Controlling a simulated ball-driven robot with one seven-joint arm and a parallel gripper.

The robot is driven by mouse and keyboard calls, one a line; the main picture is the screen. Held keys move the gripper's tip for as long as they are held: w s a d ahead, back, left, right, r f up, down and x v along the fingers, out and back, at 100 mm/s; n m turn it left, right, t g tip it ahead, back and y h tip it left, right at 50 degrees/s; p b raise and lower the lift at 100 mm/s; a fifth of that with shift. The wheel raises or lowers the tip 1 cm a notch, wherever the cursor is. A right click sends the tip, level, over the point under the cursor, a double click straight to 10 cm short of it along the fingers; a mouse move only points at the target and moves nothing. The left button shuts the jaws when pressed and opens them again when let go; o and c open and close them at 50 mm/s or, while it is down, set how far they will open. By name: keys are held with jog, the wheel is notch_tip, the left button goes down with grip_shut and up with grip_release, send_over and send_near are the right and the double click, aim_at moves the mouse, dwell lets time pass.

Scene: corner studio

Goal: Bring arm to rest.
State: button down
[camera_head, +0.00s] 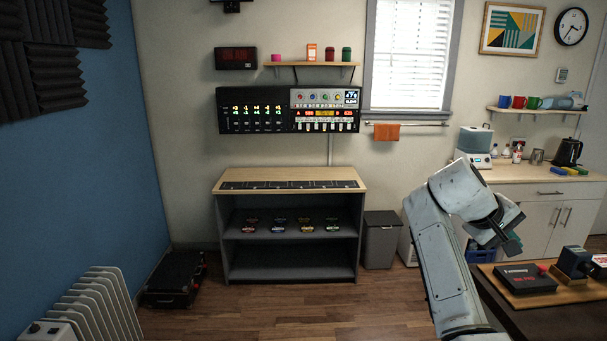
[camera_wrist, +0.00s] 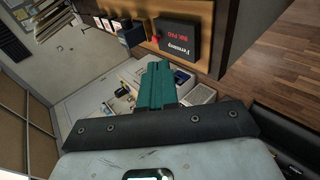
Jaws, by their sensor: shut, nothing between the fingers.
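My white arm (camera_head: 447,255) rises at the right of the head view, bent at the elbow. Its far end points down and to the right. My gripper (camera_head: 512,246) hangs near the left edge of the dark table at the right. In the wrist view my gripper (camera_wrist: 157,72) shows as teal fingers shut together, with nothing between them. The fingers are apart from the black box (camera_wrist: 178,38) with red lettering, which lies on the wooden board beyond them.
The dark table (camera_head: 540,322) at lower right carries a wooden board with the black box (camera_head: 525,279) and other small items. A shelf unit (camera_head: 290,262), a grey bin (camera_head: 381,240) and a black case (camera_head: 175,279) stand along the wall. A radiator (camera_head: 98,308) is at lower left. The middle floor is clear.

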jog(key=s+a+f+y, duration=0.25)
jog(key=s+f, duration=0.35)
jog(key=f, duration=0.3)
jog(key=s+a+f+y, duration=0.1)
jog(key=s+a+f, duration=0.2)
jog(key=s+f, duration=0.5)
jog(key=s+a+f+y, duration=0.2)
jog(key=s+f, duration=0.2)
jog(key=f, duration=0.7)
jog(key=s+a+f+y, duration=0.2)
jog(key=s+a+f, duration=0.1)
jog(key=s, duration=1)
jog(key=s+a+f+m+y, duration=0.1)
jog(key=s+a, duration=0.4)
jog(key=s, duration=0.7)
notch_tip(320, 180, down, 2)
jog(key=shift+s+a+f+y, duration=0.2)
jog(key=shift+s+y, duration=0.15)
jog(key=shift+y, duration=0.3)
